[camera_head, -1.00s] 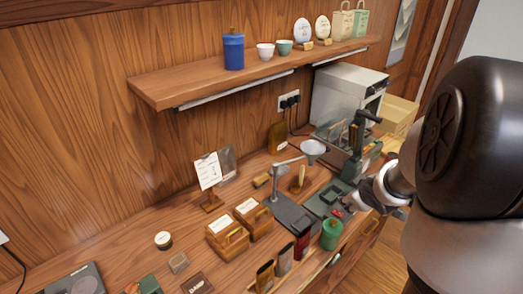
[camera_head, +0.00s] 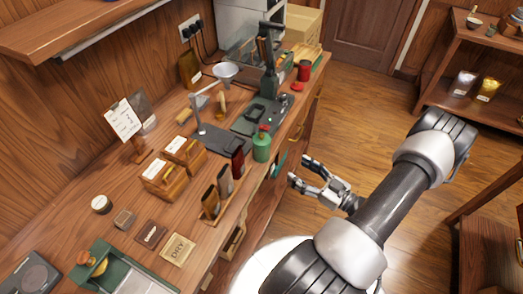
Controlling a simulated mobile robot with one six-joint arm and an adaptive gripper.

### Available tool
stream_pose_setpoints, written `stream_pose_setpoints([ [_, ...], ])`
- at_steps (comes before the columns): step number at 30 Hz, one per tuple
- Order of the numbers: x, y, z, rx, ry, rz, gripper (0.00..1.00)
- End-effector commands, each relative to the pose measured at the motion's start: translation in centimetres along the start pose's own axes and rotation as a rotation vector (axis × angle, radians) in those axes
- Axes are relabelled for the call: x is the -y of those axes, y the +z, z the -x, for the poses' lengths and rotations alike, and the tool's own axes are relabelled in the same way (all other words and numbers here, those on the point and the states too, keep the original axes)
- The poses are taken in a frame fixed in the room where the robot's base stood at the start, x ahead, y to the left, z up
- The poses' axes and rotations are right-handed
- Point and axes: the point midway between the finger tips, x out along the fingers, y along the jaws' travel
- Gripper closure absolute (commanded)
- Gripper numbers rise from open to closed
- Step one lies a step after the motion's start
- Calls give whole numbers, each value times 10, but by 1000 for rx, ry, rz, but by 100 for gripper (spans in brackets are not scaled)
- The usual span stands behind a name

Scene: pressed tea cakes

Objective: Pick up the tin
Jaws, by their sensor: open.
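A green tin (camera_head: 261,148), round and upright, stands near the front edge of the wooden counter. A small red piece shows at its top; I cannot tell if it belongs to the tin. A red canister (camera_head: 304,70) stands farther back on the counter, by the press. My gripper (camera_head: 300,169) is open and empty, to the right of the green tin and apart from it. It appears beyond the counter's front edge, over the floor, with its fingers pointing left toward the counter.
Dark and red upright holders (camera_head: 225,182) stand left of the green tin. A press (camera_head: 268,75) and a funnel stand (camera_head: 205,130) are behind it. Wooden boxes (camera_head: 160,180) and a green tray (camera_head: 125,278) lie farther left. The floor (camera_head: 350,110) right of the counter is clear.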

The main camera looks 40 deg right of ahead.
Motion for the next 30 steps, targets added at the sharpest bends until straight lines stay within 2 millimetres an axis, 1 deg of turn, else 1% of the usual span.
stream_pose_setpoints([
  [1, 2, 1, -10, 1, -8, 0, 41],
  [6, 2, 2, -48, 2, -10, 2, 41],
  [12, 2, 2, -90, 4, -8, 2, 41],
  [16, 1, 2, -107, 4, -5, 2, 41],
  [20, 1, 1, -114, 4, -3, 2, 41],
  [23, 1, 1, -123, 4, -5, 3, 41],
  [27, 1, 1, -145, 3, -6, 4, 41],
  [30, 1, 1, -158, 4, -5, 2, 41],
])
